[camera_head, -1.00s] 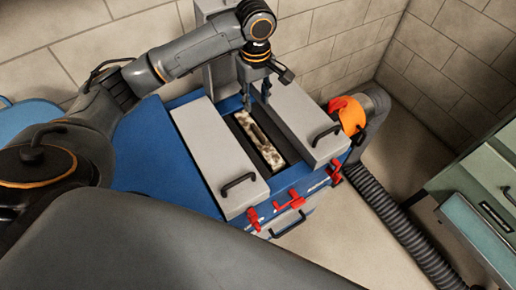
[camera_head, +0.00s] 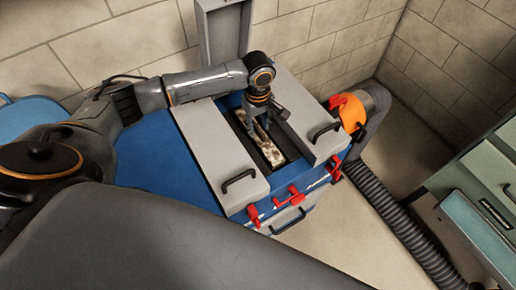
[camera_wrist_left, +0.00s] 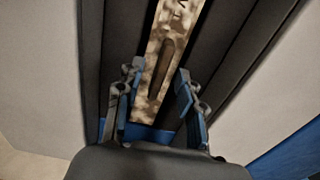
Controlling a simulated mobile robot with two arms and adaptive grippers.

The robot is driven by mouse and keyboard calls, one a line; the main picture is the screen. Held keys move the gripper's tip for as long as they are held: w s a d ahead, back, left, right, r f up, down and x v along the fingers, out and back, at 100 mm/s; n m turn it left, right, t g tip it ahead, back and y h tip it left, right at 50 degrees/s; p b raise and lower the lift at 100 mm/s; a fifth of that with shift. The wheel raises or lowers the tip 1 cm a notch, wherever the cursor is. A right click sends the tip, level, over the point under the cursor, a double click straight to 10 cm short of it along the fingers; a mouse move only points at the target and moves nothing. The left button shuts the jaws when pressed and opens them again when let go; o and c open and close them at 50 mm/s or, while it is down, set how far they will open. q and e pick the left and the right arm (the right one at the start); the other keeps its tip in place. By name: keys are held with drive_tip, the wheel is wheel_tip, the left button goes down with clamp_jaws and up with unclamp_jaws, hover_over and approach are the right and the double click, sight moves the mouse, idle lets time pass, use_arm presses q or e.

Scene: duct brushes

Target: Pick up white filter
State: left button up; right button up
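The white filter (camera_head: 268,150) is a long, narrow strip with brown, mottled dirt on it. It sits in the dark slot of the blue machine (camera_head: 165,165). In the left wrist view the filter (camera_wrist_left: 167,58) runs up from between my fingers, with a long groove in its face. My left gripper (camera_head: 257,128) points down into the slot over the filter's far part and partly hides it. In the left wrist view its fingers (camera_wrist_left: 158,80) are open, one on each side of the filter, with gaps visible. My right gripper is not in view.
Grey panels with black handles (camera_head: 240,182) flank the slot. Red latches (camera_head: 295,195) line the machine's front. A grey lid (camera_head: 224,35) stands upright behind. An orange-collared black hose (camera_head: 400,225) runs along the right. A green cabinet (camera_head: 485,185) stands far right.

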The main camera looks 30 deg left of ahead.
use_arm(q)
drive_tip(key=shift+f, duration=0.1)
drive_tip(key=shift+c, duration=0.4)
drive_tip(key=c, duration=0.7)
clamp_jaws()
